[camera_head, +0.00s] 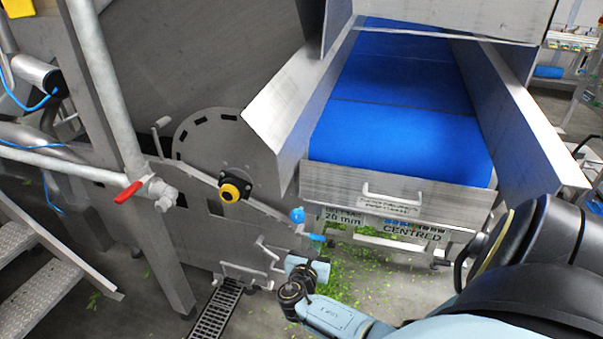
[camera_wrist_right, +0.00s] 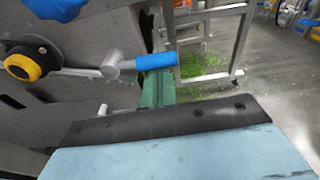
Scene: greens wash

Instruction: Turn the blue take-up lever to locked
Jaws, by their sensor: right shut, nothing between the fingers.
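The blue take-up lever (camera_head: 318,238) is a short blue grip on a grey hub, sticking out to the right at the machine's side, just left of the belt's end. In the right wrist view the lever (camera_wrist_right: 155,61) lies nearly level, pointing right. A blue star knob (camera_head: 297,215) sits just above it and also shows in the right wrist view (camera_wrist_right: 55,8). My right gripper (camera_head: 310,267) is shut and empty, just below the lever; I cannot tell whether it touches it. The fingers are partly hidden by the gripper body in the right wrist view. My left gripper is out of view.
A blue conveyor belt (camera_head: 400,130) runs between steel side walls above. A yellow-black knob (camera_head: 230,192) and a red-handled valve (camera_head: 128,192) are to the left. Green scraps (camera_head: 375,277) lie on the floor near a drain grate (camera_head: 216,312). Steps (camera_head: 35,290) stand at the left.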

